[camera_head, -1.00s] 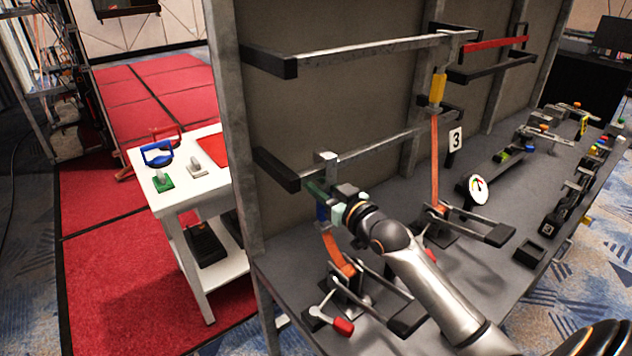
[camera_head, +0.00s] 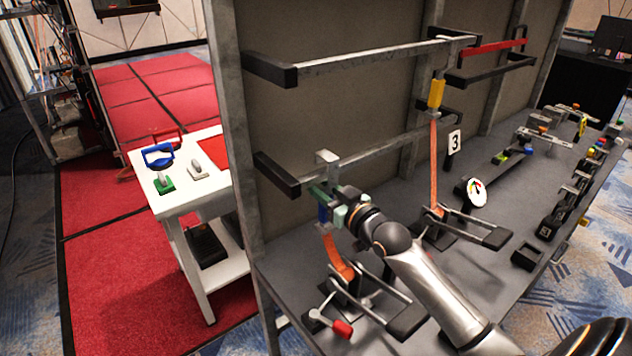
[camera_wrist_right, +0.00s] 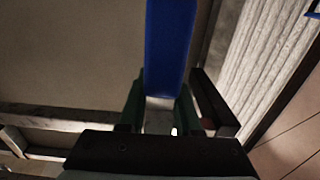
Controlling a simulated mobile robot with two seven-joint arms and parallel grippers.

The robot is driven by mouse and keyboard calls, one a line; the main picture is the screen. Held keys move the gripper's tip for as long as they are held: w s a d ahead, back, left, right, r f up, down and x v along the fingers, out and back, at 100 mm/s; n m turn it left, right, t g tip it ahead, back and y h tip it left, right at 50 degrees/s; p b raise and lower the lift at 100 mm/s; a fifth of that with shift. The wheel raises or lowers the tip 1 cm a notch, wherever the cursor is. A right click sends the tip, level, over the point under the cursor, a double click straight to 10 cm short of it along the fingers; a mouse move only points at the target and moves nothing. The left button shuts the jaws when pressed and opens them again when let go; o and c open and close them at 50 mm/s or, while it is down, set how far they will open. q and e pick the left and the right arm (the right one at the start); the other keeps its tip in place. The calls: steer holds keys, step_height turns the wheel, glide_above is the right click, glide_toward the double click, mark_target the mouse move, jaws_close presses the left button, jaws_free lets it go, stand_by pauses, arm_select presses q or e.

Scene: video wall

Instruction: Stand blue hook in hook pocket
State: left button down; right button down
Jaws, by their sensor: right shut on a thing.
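The blue hook (camera_head: 324,213) is at the near left part of the rack frame, with a grey metal piece (camera_head: 327,158) above it at the lower rail. An orange strap (camera_head: 337,255) hangs below it toward the bench. My right gripper (camera_head: 328,200) is shut on the blue hook, partly hiding it. In the right wrist view the blue body (camera_wrist_right: 170,45) rises between the green fingers of the right gripper (camera_wrist_right: 160,108). I cannot tell which part is the hook pocket. My left gripper is not in view.
A yellow hook (camera_head: 437,93) with an orange strap hangs farther right. A lever with a red end (camera_head: 342,329) stands below my arm. A white table (camera_head: 180,195) is at left. The grey bench (camera_head: 480,260) holds several black fixtures, including an open box (camera_head: 527,256).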

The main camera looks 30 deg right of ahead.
mark_target(327, 192)
steer(key=shift+s+d+r+p, duration=0.15)
steer(key=shift+s+p, duration=0.6)
steer(key=shift+s, duration=0.85)
steer(key=shift+s+d+f+p, duration=0.15)
steer(key=shift+s+p, duration=0.55)
steer(key=shift+s, duration=0.9)
steer(key=shift+s+r, duration=0.1)
steer(key=shift+s, duration=0.15)
